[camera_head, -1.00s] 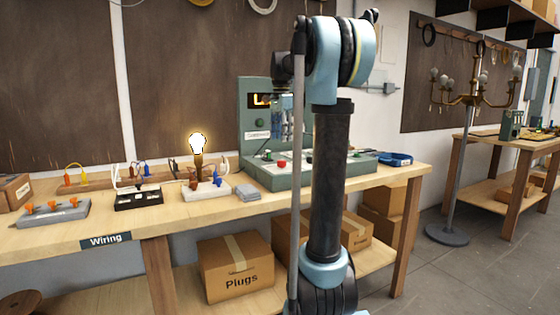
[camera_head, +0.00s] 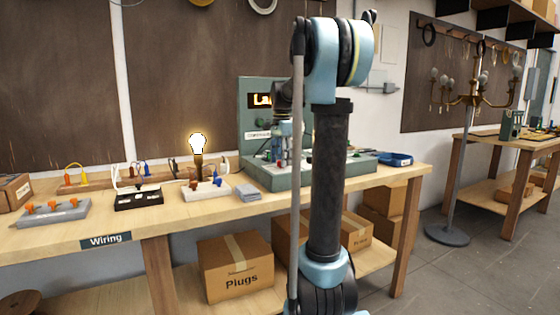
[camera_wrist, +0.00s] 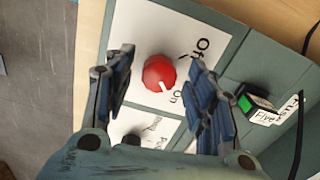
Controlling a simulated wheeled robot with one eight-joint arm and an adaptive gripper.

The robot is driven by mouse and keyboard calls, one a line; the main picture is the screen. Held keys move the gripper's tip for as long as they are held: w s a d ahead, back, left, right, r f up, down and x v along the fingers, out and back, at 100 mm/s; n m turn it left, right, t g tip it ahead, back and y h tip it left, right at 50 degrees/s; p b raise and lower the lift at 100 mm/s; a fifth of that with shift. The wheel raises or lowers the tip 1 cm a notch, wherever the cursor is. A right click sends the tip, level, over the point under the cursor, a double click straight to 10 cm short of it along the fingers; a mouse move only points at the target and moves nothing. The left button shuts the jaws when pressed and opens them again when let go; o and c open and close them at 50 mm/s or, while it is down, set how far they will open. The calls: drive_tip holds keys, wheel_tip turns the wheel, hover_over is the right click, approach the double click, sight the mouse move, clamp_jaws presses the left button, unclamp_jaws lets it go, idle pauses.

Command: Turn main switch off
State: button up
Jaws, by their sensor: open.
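The main switch looks to be the red round knob (camera_wrist: 160,74) on a white plate of the grey-green control panel, in the wrist view. Its white pointer mark faces down, near the lower label that seems to read "On"; an "Off" label is above right. My gripper (camera_wrist: 160,66) is open, with one finger on each side of the knob in the picture; contact cannot be told. In the head view my gripper (camera_head: 284,140) is over the control panel (camera_head: 262,180), and the knob is not clear there. The bulb (camera_head: 198,145) on the bench glows.
A green button (camera_wrist: 250,102) with a label is right of the gripper. A dark knob (camera_wrist: 131,139) is below on another plate. A grey block (camera_head: 248,192), a white lamp base (camera_head: 205,191) and a blue tray (camera_head: 395,159) are on the bench near the panel.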

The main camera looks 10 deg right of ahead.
drive_tip(key=c, duration=1.1)
drive_tip(key=shift+o, duration=0.2)
drive_tip(key=shift+a, duration=0.2)
drive_tip(key=shift+d, duration=0.15)
drive_tip(key=shift+n, duration=0.4)
drive_tip(key=n, duration=0.2)
drive_tip(key=shift+n, duration=0.4)
drive_tip(key=n, duration=0.5)
drive_tip(key=shift+d, duration=0.1)
drive_tip(key=n, duration=0.4)
drive_tip(key=shift+n, duration=0.4)
drive_tip(key=n, duration=0.4)
drive_tip(key=shift+d, duration=0.1)
drive_tip(key=shift+n, duration=0.4)
